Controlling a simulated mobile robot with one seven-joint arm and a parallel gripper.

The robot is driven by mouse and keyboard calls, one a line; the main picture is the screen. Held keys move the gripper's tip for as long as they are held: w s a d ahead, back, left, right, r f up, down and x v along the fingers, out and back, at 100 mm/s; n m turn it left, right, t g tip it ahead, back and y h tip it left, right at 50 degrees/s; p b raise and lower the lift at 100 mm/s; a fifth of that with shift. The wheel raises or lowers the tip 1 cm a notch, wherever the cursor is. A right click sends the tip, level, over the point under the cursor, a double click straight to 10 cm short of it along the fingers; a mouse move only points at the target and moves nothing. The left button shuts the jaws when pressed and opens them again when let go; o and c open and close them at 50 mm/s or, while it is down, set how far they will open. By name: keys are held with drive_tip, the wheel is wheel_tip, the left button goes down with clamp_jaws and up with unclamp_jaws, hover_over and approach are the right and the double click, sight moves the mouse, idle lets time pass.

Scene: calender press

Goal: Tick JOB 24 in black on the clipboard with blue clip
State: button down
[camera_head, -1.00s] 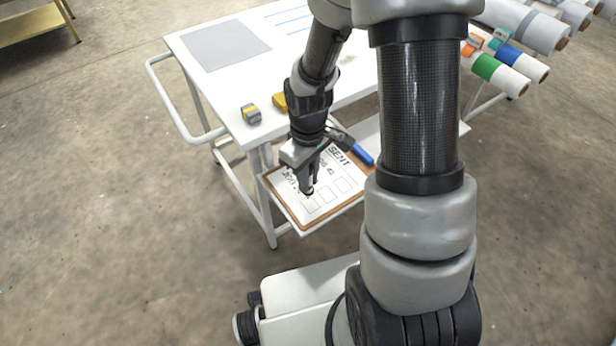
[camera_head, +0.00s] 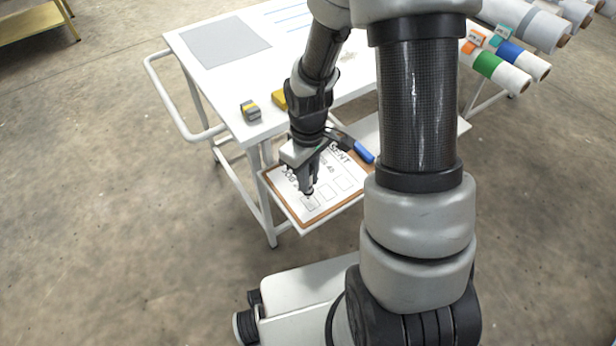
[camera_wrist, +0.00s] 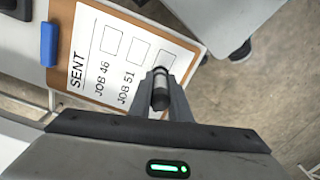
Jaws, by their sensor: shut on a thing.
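The clipboard (camera_head: 299,225) with a blue clip (camera_head: 363,152) lies on the low shelf of the white table. In the wrist view its blue clip (camera_wrist: 48,44) is at the left, beside a white sheet (camera_wrist: 90,60) headed SENT. JOB 46 and JOB 51 are readable, each with an empty-looking box. A third box (camera_wrist: 165,60) lies just beyond my fingertips; its row's label is hidden by my gripper. My gripper (camera_head: 308,188) is shut on a dark marker (camera_wrist: 160,92), pointing down over the sheet. I cannot tell whether its tip touches the paper.
A grey mat (camera_head: 225,43) lies at the back left. Rolls with coloured bands (camera_head: 500,72) are at the right.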

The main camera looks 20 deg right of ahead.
drive_tip(key=shift+s, duration=0.1)
idle(0.6)
drive_tip(key=shift+s+a, duration=0.25)
drive_tip(key=shift+s, duration=0.2)
idle(0.9)
drive_tip(key=shift+s+d+p, duration=0.25)
drive_tip(key=shift+d+p, duration=0.05)
drive_tip(key=shift+d, duration=0.15)
drive_tip(key=shift+s, duration=0.1)
idle(1.3)
drive_tip(key=shift+s+d, duration=0.25)
drive_tip(key=shift+d, duration=0.2)
drive_tip(key=shift+r+p, duration=0.1)
drive_tip(key=shift+p, duration=0.3)
idle(0.4)
wheel_tip(320, 180, up, 6)
drive_tip(key=p, duration=0.5)
